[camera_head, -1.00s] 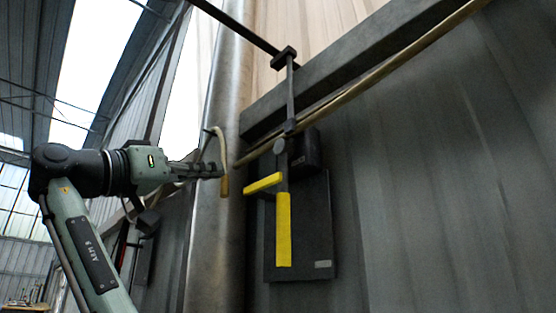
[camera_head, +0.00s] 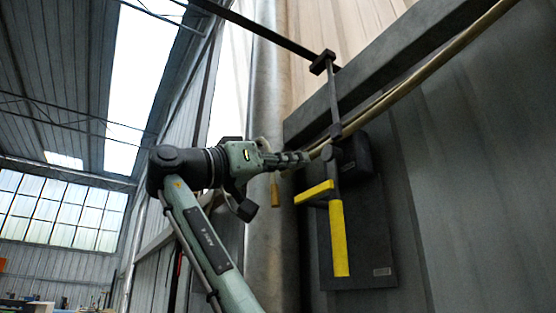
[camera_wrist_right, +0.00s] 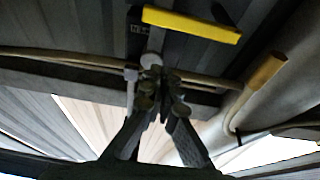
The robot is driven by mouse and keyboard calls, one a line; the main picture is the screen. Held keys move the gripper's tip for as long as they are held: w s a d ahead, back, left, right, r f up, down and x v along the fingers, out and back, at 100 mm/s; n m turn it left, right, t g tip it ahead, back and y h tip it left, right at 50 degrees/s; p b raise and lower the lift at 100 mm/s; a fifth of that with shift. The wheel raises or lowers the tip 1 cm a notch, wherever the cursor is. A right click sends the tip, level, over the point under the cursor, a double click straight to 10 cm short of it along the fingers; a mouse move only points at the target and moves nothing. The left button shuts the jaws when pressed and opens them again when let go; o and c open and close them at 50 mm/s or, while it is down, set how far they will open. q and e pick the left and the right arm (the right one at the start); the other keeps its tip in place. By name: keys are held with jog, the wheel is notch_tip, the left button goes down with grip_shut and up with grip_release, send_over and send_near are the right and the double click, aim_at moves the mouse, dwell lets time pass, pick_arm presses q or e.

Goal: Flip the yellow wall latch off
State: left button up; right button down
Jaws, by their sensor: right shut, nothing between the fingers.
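The yellow wall latch is mounted on a dark backing plate (camera_head: 375,245) on the grey wall. Its long yellow grip (camera_head: 339,238) hangs down, tilted slightly in the picture. A short yellow bar (camera_head: 314,193) juts out to the left near its top. A yellow bar (camera_wrist_right: 190,25) also crosses the top of the right wrist view. My right gripper (camera_head: 305,158) is shut and empty, with its tips just above the short bar and left of the latch's pivot. Its fingertips (camera_wrist_right: 163,88) are together below the yellow bar in the wrist view. My left gripper is not in view.
A tan-handled pull (camera_head: 275,190) hangs by the metal column, close to my right gripper; it also shows in the wrist view (camera_wrist_right: 265,70). A brass-coloured pipe (camera_head: 430,60) and a dark beam (camera_head: 390,60) run diagonally above the latch. Open hall lies to the left.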

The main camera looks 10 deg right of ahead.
aim_at(312, 193)
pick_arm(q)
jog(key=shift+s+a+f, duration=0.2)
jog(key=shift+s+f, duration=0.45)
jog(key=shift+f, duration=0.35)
pick_arm(e)
jog(key=d+f, duration=0.1)
jog(key=w+d+f, duration=0.1)
jog(key=d+f, duration=0.1)
